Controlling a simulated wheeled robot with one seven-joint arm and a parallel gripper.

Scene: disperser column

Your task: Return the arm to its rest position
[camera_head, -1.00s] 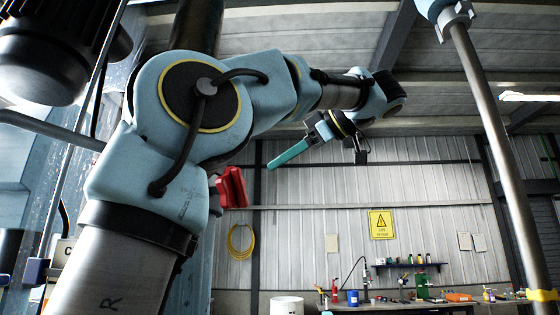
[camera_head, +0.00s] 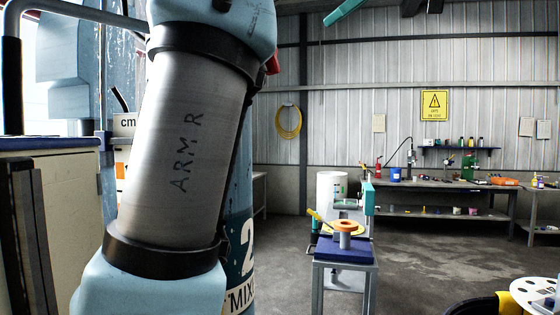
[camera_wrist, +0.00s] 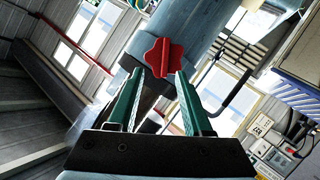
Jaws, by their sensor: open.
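My arm fills the left of the head view, with "ARM R" written on a grey link. Only a teal finger of my gripper (camera_head: 345,11) shows there, at the top edge. In the wrist view the two green fingers of my gripper (camera_wrist: 160,75) stand apart with nothing held between them. A red star-shaped knob (camera_wrist: 163,58) on a large column (camera_wrist: 192,22) appears beyond the fingertips, apart from them. A small red edge (camera_head: 273,63) shows behind my arm in the head view; most of it is hidden.
A small blue-topped stand (camera_head: 345,251) holds an orange ring piece (camera_head: 345,226). A workbench (camera_head: 440,184) with tools lines the back wall. A blue column marked "2 MIX" (camera_head: 240,255) stands behind my arm. A white perforated disc (camera_head: 535,295) is at lower right. Grey floor lies open between.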

